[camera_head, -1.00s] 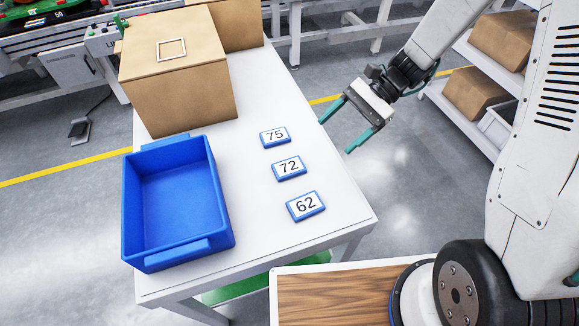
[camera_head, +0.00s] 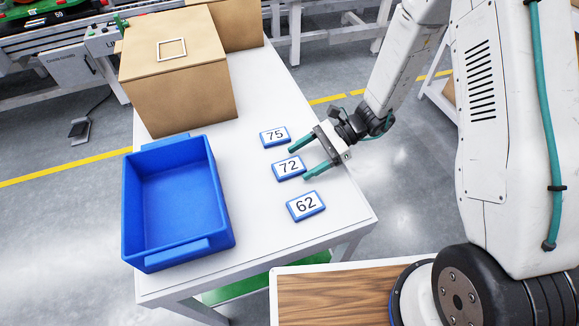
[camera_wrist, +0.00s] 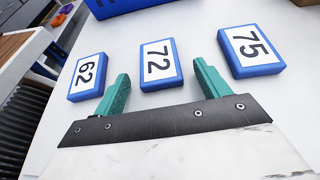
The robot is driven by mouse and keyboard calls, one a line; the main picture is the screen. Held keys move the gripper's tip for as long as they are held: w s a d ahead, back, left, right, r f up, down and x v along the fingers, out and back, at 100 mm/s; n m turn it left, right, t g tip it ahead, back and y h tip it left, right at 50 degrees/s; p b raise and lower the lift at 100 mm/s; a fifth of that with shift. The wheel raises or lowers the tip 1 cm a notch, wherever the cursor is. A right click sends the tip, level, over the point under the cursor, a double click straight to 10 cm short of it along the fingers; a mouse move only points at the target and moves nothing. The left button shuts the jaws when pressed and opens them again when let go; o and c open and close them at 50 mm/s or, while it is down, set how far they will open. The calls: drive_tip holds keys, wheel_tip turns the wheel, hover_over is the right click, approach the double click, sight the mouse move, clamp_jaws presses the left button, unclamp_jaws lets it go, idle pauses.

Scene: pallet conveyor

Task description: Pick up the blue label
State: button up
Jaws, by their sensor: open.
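Three blue labels with white number faces lie in a row on the white table: label 75 (camera_head: 275,136), label 72 (camera_head: 289,168) and label 62 (camera_head: 306,205). My gripper (camera_head: 298,163) is open and empty, its teal fingers over the table's right side, close to label 72. In the wrist view, label 72 (camera_wrist: 160,66) is ahead of and between the open fingers (camera_wrist: 163,84). Label 62 (camera_wrist: 88,76) is to the left and label 75 (camera_wrist: 250,50) to the right. I cannot tell the exact height of the fingers above the table.
A blue bin (camera_head: 178,195), empty, stands on the white table (camera_head: 250,238) left of the labels. A cardboard box (camera_head: 178,75) with a white frame on top stands behind it. The table's right edge is under my arm. A conveyor runs at the back.

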drive_tip(key=shift+s+a+f, duration=0.1)
drive_tip(key=shift+a+f, duration=0.05)
drive_tip(key=shift+a, duration=0.1)
drive_tip(key=c, duration=1.1)
drive_tip(key=shift+o, duration=0.2)
